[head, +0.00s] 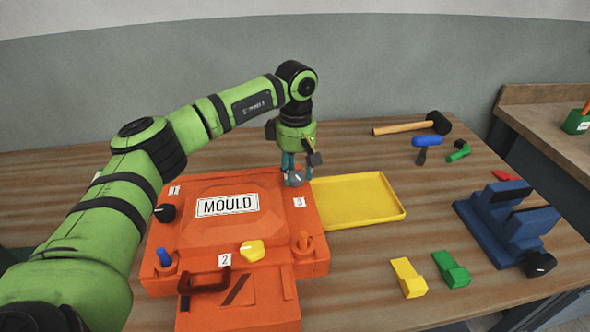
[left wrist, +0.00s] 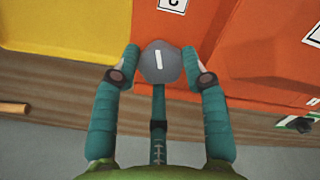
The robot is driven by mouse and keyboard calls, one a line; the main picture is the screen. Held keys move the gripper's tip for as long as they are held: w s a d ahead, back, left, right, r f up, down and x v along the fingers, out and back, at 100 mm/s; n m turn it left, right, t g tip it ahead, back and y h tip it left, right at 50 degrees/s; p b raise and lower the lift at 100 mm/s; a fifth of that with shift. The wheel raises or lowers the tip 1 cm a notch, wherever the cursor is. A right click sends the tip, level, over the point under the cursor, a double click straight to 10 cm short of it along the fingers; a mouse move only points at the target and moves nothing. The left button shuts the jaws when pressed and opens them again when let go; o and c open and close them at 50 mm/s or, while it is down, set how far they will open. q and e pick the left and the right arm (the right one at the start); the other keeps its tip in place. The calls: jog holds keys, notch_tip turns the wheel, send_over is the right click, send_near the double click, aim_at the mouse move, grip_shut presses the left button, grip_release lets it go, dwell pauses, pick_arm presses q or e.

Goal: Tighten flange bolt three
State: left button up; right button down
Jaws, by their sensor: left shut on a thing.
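The orange mould (head: 190,236) lies on the table with a MOULD label and number tags 1, 2 and 3. A grey knob (head: 295,179) with a white line sits at its far right corner, close to tag 3 (head: 299,202). My left gripper (head: 295,172) points down over this corner and is shut on the grey knob. In the left wrist view the teal fingers flank the knob (left wrist: 161,64), its white line nearly upright. A black knob (head: 165,213) is near tag 1 and a yellow knob (head: 252,250) near tag 2. My right gripper is not in view.
A yellow tray (head: 396,213) lies right of the mould. Beyond it are a mallet (head: 400,128) and a blue-handled tool (head: 427,142). A blue clamp stand (head: 512,225) and yellow (head: 408,278) and green (head: 450,269) blocks are at right. A blue peg (head: 165,258) stands at the mould's left.

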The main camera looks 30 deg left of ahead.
pick_arm(q)
jog(key=m, duration=0.4)
jog(key=shift+s+d+m, duration=0.1)
jog(key=shift+d+m, duration=0.2)
jog(key=shift+m, duration=0.1)
jog(key=m, duration=0.4)
jog(key=shift+s+a+f+m, duration=0.1)
jog(key=shift+f+m, duration=0.05)
jog(key=shift+m, duration=0.15)
jog(key=m, duration=0.4)
jog(key=shift+s+a+f+m, duration=0.1)
jog(key=shift+m, duration=0.2)
jog(key=shift+a+f+m+b, duration=0.1)
jog(key=shift+m+b, duration=0.2)
jog(key=shift+m, duration=2)
jog(key=o, duration=1.1)
jog(key=shift+s+a+r, duration=0.1)
jog(key=shift+r, duration=0.15)
